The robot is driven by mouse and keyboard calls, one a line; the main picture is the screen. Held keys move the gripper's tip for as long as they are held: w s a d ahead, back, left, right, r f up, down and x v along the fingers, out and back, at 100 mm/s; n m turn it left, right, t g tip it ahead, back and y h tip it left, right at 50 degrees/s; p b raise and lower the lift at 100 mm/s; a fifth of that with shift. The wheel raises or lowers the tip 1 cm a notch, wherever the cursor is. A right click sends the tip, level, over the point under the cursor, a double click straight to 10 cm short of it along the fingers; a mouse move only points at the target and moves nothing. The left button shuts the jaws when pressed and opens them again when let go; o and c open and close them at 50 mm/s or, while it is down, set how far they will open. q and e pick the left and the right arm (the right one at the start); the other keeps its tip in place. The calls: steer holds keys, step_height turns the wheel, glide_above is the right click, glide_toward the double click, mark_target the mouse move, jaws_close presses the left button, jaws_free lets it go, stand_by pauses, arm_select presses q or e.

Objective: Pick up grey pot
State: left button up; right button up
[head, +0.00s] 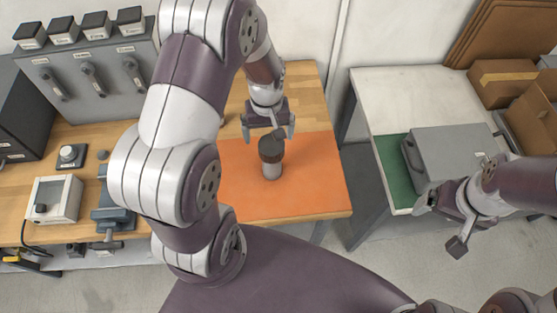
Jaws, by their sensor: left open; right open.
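A small pot (271,170) with a grey lower body and a dark brown upper part stands upright on the orange mat (310,185). My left gripper (268,138) is open, its fingers pointing down just above and behind the pot, with the pot's top close to them. Whether the fingers touch the pot I cannot tell. My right gripper (443,228) is open and empty, at the front edge of the right-hand table, in front of the grey case.
A grey case (452,150) lies on the green mat (396,172) of the right-hand table. Cardboard boxes (505,82) stand behind. A blue vice (115,212), a small white device (55,199) and a grey switch panel (92,72) are on the left. The orange mat's right part is clear.

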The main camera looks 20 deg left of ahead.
mark_target(271, 144)
arm_select(q)
steer(key=f, duration=0.1)
steer(key=w+f+p, duration=0.1)
steer(key=f, duration=0.1)
steer(key=f+p, duration=0.1)
steer(key=f, duration=0.1)
steer(key=shift+w+d, duration=0.25)
steer(key=shift+d, duration=0.1)
steer(key=f, duration=0.2)
steer(key=shift+a+f+p, duration=0.25)
steer(key=shift+f+p, duration=0.05)
steer(key=shift+p, duration=0.05)
steer(key=shift+s+a+f, duration=0.15)
steer(key=shift+a+f, duration=0.05)
steer(key=shift+d, duration=0.25)
steer(key=c, duration=1.6)
steer(key=shift+a, duration=0.15)
steer(key=shift+c, duration=0.2)
arm_select(e)
steer(key=r, duration=0.2)
steer(key=shift+w+d+r, duration=0.25)
steer(key=shift+w+r, duration=0.1)
steer(key=shift+r, duration=0.05)
arm_select(q)
steer(key=shift+r, duration=0.1)
